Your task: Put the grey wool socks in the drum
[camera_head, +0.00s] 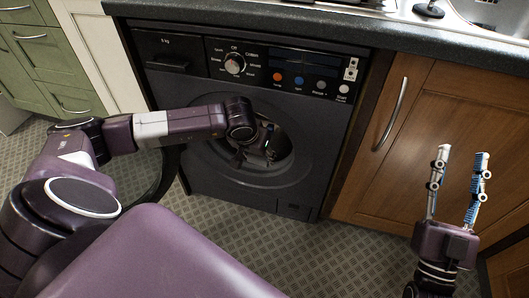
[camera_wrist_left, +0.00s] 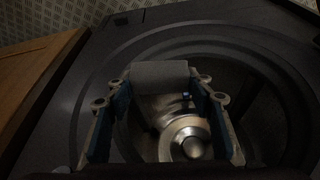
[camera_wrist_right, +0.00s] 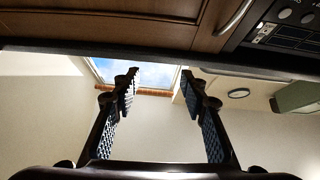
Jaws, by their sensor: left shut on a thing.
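The dark washing machine (camera_head: 222,176) stands under the counter with its round front opening uncovered. Its metal drum (camera_wrist_left: 185,135) shows inside the opening in the left wrist view. My left gripper (camera_head: 256,153) is at the opening in the head view, partly hidden by its own arm. In the left wrist view it is shut on a grey rolled bundle, the grey wool socks (camera_wrist_left: 158,75), held between its fingers in front of the opening. I cannot tell the socks apart in the head view. My right gripper (camera_head: 461,158) is open and empty, fingers up, in front of the wooden cupboard.
The machine's open door (camera_head: 167,176) hangs to the left, partly behind my left arm. A wooden cupboard (camera_head: 395,150) with a metal handle is on the right. Green drawers (camera_head: 45,55) stand at the far left. The patterned floor (camera_head: 330,262) in front of the machine is clear.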

